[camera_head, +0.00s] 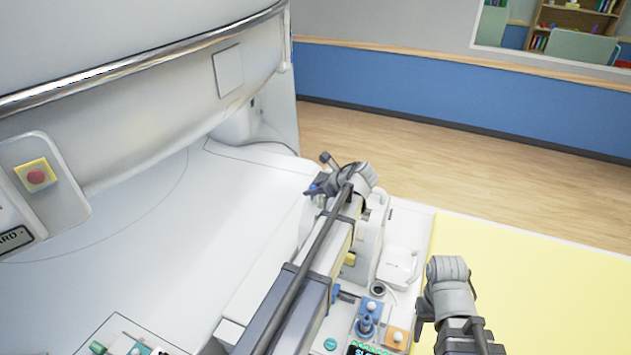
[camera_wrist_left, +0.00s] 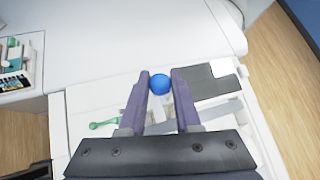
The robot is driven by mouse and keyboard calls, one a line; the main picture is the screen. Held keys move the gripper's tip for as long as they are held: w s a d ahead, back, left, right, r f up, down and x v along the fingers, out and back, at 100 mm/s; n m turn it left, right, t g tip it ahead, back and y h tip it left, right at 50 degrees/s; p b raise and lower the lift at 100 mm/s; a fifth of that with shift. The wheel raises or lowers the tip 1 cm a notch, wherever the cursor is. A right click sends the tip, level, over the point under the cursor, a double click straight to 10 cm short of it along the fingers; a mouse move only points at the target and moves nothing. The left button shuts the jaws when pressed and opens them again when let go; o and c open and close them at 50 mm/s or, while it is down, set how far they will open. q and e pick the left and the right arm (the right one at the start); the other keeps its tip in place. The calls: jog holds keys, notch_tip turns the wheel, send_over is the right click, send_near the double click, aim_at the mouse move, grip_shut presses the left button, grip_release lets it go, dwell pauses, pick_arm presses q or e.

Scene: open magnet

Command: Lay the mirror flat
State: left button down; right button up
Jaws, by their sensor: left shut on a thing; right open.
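My left gripper (camera_head: 312,188) reaches over the back of the small white bench unit. In the left wrist view its two purple fingers (camera_wrist_left: 160,88) are shut on a blue ball knob (camera_wrist_left: 160,84). I cannot make out the mirror for certain. A flat dark grey panel (camera_wrist_left: 215,82) lies just right of the fingers, and a pale bar lies below it. My left arm hides much of the unit in the head view. My right gripper (camera_head: 418,330) is open and empty at the lower right, seen only in part.
A large white machine with a red button (camera_head: 36,177) stands at the left. Blue (camera_head: 366,325) and orange (camera_head: 397,337) controls sit between my arms. A green-ended lever (camera_wrist_left: 103,124) lies left of the left fingers. The yellow surface (camera_head: 540,290) at the right is clear.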

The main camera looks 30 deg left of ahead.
pick_arm(q)
jog(key=shift+a+h+p, duration=0.2)
jog(key=shift+h+p, duration=0.25)
jog(key=shift+h, duration=0.05)
jog(key=c, duration=0.6)
grip_release()
jog(key=shift+r, duration=0.1)
jog(key=p+v, duration=0.5)
jog(key=v, duration=0.2)
jog(key=shift+s+d+r, duration=0.15)
jog(key=shift+d+r, duration=0.05)
jog(key=shift+d, duration=0.1)
